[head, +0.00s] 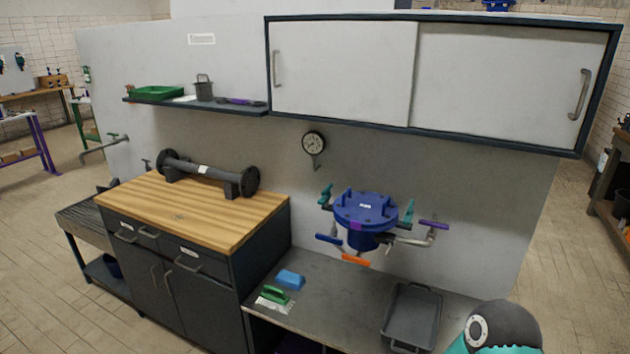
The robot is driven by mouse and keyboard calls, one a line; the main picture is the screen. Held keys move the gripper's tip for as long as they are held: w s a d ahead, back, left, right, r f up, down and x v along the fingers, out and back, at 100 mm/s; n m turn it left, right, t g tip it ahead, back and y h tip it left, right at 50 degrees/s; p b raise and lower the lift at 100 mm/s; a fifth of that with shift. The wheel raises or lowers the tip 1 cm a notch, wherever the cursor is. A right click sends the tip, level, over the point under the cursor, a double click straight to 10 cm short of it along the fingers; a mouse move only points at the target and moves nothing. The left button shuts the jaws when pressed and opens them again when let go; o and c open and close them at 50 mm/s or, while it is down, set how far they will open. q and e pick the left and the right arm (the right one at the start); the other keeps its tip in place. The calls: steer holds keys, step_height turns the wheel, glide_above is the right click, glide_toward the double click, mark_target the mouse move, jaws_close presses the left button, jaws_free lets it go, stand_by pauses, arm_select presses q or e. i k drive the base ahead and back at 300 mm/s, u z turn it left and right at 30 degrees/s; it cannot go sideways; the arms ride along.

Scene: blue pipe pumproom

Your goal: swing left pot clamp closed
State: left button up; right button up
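A blue pot (365,236) with a bolted round lid (366,207) is mounted at the wall above the grey bench. A teal clamp handle (325,194) stands up at the pot's left side. Another teal clamp handle (408,212) stands up at its right side. The picture is too small to tell exactly how either clamp sits against the lid rim. Neither of my grippers is in view. Only a teal and dark part of one of my arms shows at the lower right, apart from the pot.
Purple (433,224), blue (328,239) and orange (356,260) handles surround the pot. A grey tray (412,315), a blue sponge (290,279) and a green-handled brush (275,294) lie on the bench (340,310). A cabinet (345,70) overhangs; a wooden-topped counter (215,220) stands left.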

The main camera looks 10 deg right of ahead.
mark_target(326, 193)
steer(key=i, duration=0.85)
steer(key=z, duration=0.05)
